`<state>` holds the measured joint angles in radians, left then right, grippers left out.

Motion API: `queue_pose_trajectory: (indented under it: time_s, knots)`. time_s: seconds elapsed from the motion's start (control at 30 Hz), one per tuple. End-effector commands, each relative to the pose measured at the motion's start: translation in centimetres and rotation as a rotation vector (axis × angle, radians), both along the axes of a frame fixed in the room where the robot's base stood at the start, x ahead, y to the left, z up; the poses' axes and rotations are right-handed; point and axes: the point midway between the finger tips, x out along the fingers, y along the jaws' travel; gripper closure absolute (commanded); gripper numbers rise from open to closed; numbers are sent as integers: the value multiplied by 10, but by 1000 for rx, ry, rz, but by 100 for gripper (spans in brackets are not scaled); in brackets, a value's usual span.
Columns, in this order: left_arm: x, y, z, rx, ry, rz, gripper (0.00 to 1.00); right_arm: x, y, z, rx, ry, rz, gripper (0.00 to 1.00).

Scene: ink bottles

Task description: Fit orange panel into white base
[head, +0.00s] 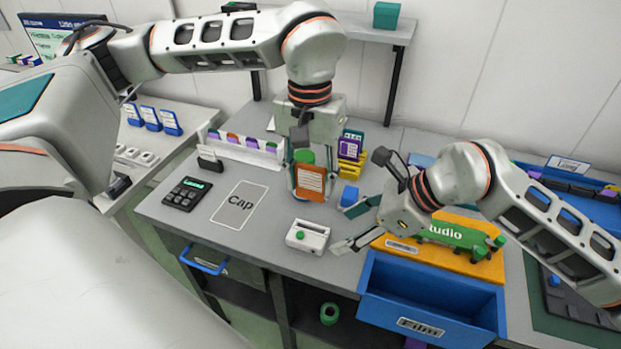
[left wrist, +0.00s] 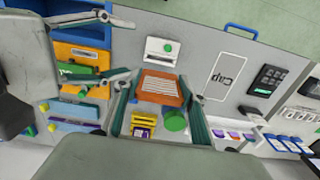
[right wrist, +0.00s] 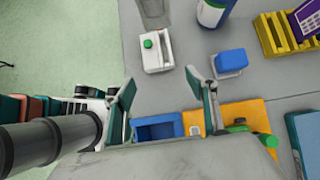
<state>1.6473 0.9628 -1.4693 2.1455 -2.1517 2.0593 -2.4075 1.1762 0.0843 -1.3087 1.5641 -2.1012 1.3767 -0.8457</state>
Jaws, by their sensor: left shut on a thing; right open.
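The orange panel (head: 311,181) has a white lined label. My left gripper (head: 309,188) is shut on it and holds it behind the white base. In the left wrist view the panel (left wrist: 160,80) spans between the fingertips, apart from the base. The white base (head: 307,236) is a small block with a slot and a green knob, standing on the grey table. It also shows in the left wrist view (left wrist: 161,50) and the right wrist view (right wrist: 156,52). My right gripper (head: 345,228) is open and empty, just right of the base.
A green-topped item (head: 304,156) stands behind the panel. A blue block (head: 350,195) and a yellow holder (head: 352,166) with a purple card are to its right. The open blue drawer (head: 430,302) juts out at the front.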

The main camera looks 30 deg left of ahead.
Motion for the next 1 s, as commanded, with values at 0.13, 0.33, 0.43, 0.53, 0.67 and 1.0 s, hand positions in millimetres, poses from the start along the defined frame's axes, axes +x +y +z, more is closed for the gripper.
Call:
queue_pose_trajectory:
  time_s: [0.13,0.33,0.43,0.53,0.67,1.0]
  knots:
    - [0,0,0,0,0,0,80,-5,13,-17,1,5,1,43]
    - [0,0,0,0,0,0,80,-8,28,-36,0,2,0,43]
    - [0,0,0,0,0,0,80,-9,34,-43,1,3,0,43]
    - [0,0,0,0,0,0,80,-10,37,-48,1,3,0,43]
    - [0,0,0,0,0,0,80,-10,40,-51,1,3,0,43]
    - [0,0,0,0,0,0,80,-10,40,-51,2,2,0,59]
